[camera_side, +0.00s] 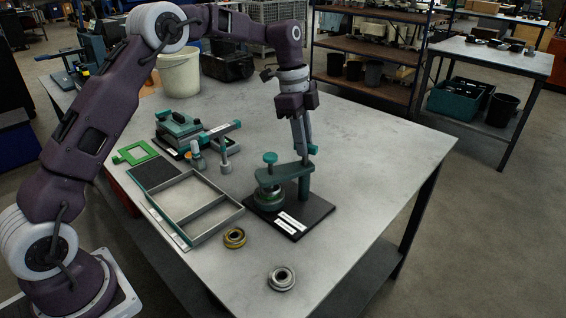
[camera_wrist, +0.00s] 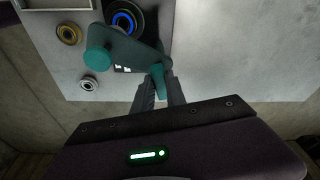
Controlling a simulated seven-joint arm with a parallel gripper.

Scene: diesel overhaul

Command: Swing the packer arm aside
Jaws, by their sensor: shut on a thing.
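The packer arm (camera_side: 284,173) is a teal, roughly triangular plate with a knob (camera_side: 270,158) at one end. My gripper (camera_side: 306,148) points down and is shut on the arm's upright teal handle (camera_side: 313,149). In the wrist view the packer arm (camera_wrist: 128,49) reaches up and left from my gripper (camera_wrist: 158,88), and the handle (camera_wrist: 158,76) stands between the fingers. A round bearing-like part with a blue ring (camera_wrist: 122,22) shows beside the arm, partly covered by it.
A brass-coloured ring (camera_side: 234,238) and a silver ring (camera_side: 281,278) lie on the table in front. A divided tray (camera_side: 187,240) lies left of the base plate. A green frame (camera_side: 135,153) and teal fixtures (camera_side: 180,124) stand farther left. The table right of the plate is clear.

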